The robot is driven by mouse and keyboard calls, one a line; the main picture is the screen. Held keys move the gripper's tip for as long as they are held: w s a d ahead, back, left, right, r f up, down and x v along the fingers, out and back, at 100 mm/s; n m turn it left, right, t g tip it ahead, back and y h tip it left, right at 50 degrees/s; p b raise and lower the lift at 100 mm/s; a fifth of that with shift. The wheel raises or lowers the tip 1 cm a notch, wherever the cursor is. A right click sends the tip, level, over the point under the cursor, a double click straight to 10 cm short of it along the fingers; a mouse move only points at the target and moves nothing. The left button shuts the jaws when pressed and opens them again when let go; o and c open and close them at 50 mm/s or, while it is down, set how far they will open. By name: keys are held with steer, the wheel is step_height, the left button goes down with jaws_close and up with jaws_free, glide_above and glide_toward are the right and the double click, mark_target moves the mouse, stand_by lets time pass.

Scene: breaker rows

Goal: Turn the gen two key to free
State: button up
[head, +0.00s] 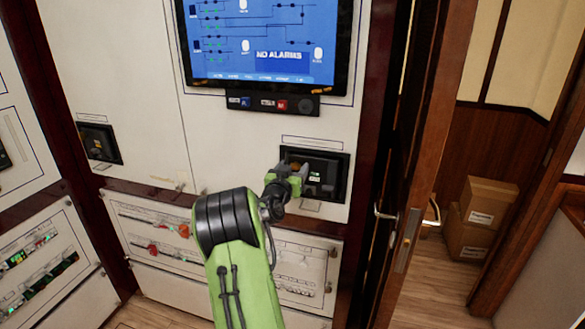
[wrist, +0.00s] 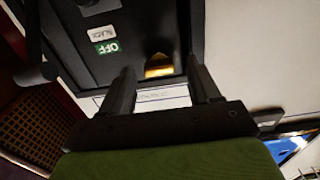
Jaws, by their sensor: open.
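A black breaker unit (head: 327,175) is set in the white panel below the screen. In the wrist view its black face (wrist: 140,30) carries a green OFF window (wrist: 106,47) and a small light label (wrist: 103,33). A yellow-gold piece (wrist: 159,66), perhaps the key, shows at the face's lower edge. My gripper (wrist: 161,80) is open, with a finger on each side of that piece in the picture; I cannot tell whether they touch. In the head view my gripper (head: 291,180) covers the unit's left part. The key's lettering and position cannot be read.
A second black unit (head: 98,143) sits further left. The screen (head: 262,40) reads NO ALARMS, with a button strip (head: 272,103) beneath. An open wooden door (head: 425,130) stands close on the right, with cardboard boxes (head: 482,215) beyond. A dark handle (wrist: 36,74) shows in the wrist view.

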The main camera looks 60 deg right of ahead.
steer(key=c, duration=1)
steer(key=shift+c, duration=0.2)
steer(key=shift+n, duration=0.4)
steer(key=n+b, duration=0.1)
steer(key=n, duration=0.2)
steer(key=shift+w+a+f+n, duration=0.1)
steer(key=shift+n, duration=0.3)
steer(key=n, duration=0.4)
steer(key=shift+w+f+n+p, duration=0.1)
steer(key=shift+n+p, duration=0.65)
steer(key=shift+n, duration=1.5)
steer(key=shift+w+f+n+p, duration=0.1)
steer(key=shift+n+p, duration=0.65)
steer(key=shift+n, duration=1.5)
steer(key=shift+s+n, duration=0.1)
steer(key=shift+n, duration=0.2)
